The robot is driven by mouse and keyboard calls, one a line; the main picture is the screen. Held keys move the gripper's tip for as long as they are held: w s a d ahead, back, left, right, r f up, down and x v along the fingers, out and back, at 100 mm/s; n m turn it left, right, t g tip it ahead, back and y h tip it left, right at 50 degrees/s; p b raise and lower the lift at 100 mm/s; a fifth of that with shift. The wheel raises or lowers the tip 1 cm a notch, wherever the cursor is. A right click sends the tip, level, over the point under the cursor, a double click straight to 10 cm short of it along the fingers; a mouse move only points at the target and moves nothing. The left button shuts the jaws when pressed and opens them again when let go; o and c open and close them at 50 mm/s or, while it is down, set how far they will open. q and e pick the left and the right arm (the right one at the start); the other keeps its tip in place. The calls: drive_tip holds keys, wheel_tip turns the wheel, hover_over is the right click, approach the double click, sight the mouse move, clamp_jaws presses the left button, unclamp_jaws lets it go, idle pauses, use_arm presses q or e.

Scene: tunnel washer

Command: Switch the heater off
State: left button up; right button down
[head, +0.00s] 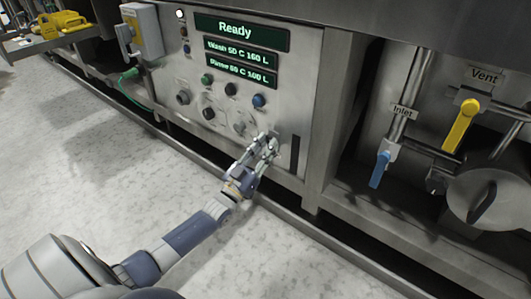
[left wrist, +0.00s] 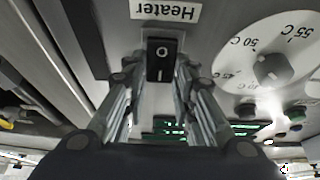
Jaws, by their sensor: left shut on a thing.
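The heater switch (left wrist: 162,60) is a black rocker marked O and I, below an upside-down "Heater" label (left wrist: 166,10) in the left wrist view. The O end is nearer the label. I cannot tell which end is pressed in. My left gripper (left wrist: 158,75) is at the switch, one finger on each side, shut on it. In the head view my left gripper (head: 268,143) is at the lower right of the control panel (head: 290,75) and hides the switch. My right gripper is in neither view.
A temperature dial (left wrist: 272,68) is close to the switch. Several knobs and buttons are on the panel under the green "Ready" display (head: 240,30). A blue-handled inlet valve (head: 380,168) and yellow vent valve (head: 460,125) are at right. The floor (head: 100,190) is clear.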

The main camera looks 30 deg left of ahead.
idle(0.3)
use_arm(q)
drive_tip(key=o, duration=1.1)
drive_tip(key=shift+c, duration=0.2)
drive_tip(key=v, duration=1.2)
